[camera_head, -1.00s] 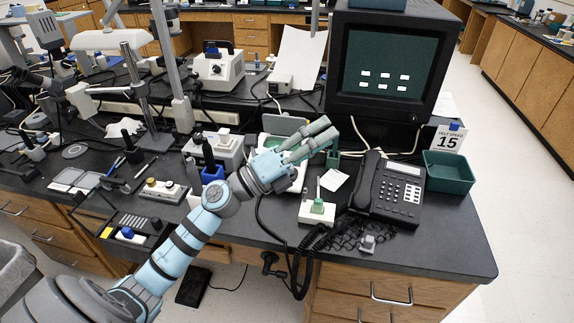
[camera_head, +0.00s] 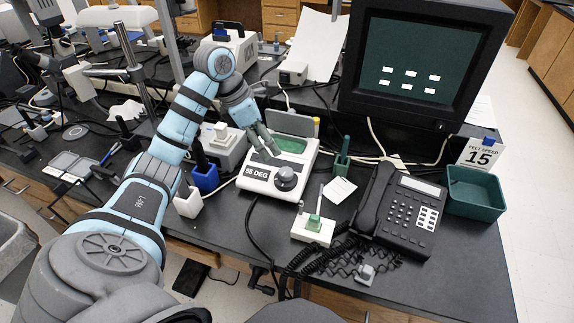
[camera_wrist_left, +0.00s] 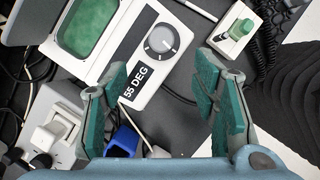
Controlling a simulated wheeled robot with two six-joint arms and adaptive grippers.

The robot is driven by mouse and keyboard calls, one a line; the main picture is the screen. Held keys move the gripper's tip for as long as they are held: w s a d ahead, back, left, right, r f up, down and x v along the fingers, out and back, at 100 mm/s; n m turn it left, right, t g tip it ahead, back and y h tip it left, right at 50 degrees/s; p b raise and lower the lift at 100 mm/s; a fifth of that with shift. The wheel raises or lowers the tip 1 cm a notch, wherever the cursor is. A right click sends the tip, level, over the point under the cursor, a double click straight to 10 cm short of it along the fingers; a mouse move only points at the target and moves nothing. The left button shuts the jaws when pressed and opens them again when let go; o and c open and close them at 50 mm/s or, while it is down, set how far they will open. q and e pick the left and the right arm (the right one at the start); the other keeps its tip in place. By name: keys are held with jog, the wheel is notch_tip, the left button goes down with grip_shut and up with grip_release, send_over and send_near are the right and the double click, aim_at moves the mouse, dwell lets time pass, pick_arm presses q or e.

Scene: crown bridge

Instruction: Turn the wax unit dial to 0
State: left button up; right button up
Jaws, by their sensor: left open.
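The wax unit (camera_head: 305,166) is a white box with a green well, a raised lid behind it and a label reading 55 DEG. Its dial (camera_head: 286,178), a round grey knob, is at the front right of its top. My left gripper (camera_head: 267,149) is open and empty, above the unit, with its fingertips just behind and left of the dial. In the left wrist view the dial (camera_wrist_left: 161,41) and the 55 DEG label (camera_wrist_left: 140,82) lie ahead, the dial between the lines of the two spread fingers (camera_wrist_left: 162,70). Contact with the dial does not show. My right gripper is out of view.
A small white block with a green top (camera_head: 314,228) stands right of the unit. A black telephone (camera_head: 405,210), a green bin (camera_head: 476,190) and a monitor (camera_head: 420,60) are farther right. A blue holder (camera_head: 205,178) and white cup (camera_head: 188,203) stand to the left.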

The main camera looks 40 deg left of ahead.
pick_arm(q)
send_near(286, 171)
jog(key=shift+s+b+x, duration=0.2)
jog(key=shift+b+x, duration=0.15)
jog(key=shift+x, duration=0.8)
jog(key=x, duration=0.6)
jog(key=shift+w+f+b, duration=0.2)
jog(key=shift+w+b, duration=0.1)
jog(key=shift+b, duration=0.05)
jog(key=shift+s, duration=0.1)
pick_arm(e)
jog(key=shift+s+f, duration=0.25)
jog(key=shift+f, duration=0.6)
pick_arm(q)
jog(key=shift+c, duration=0.3)
jog(key=c, duration=1.1)
jog(key=shift+s+d+r+n+y+p, duration=0.1)
jog(key=shift+r+n+y+p, duration=0.2)
jog(key=shift+n+p, duration=0.55)
jog(key=shift+f+n, duration=0.2)
jog(key=shift+n, duration=0.05)
jog(key=shift+f, duration=0.1)
jog(key=o, duration=1.2)
jog(key=shift+t, duration=0.3)
jog(key=shift+c, duration=0.2)
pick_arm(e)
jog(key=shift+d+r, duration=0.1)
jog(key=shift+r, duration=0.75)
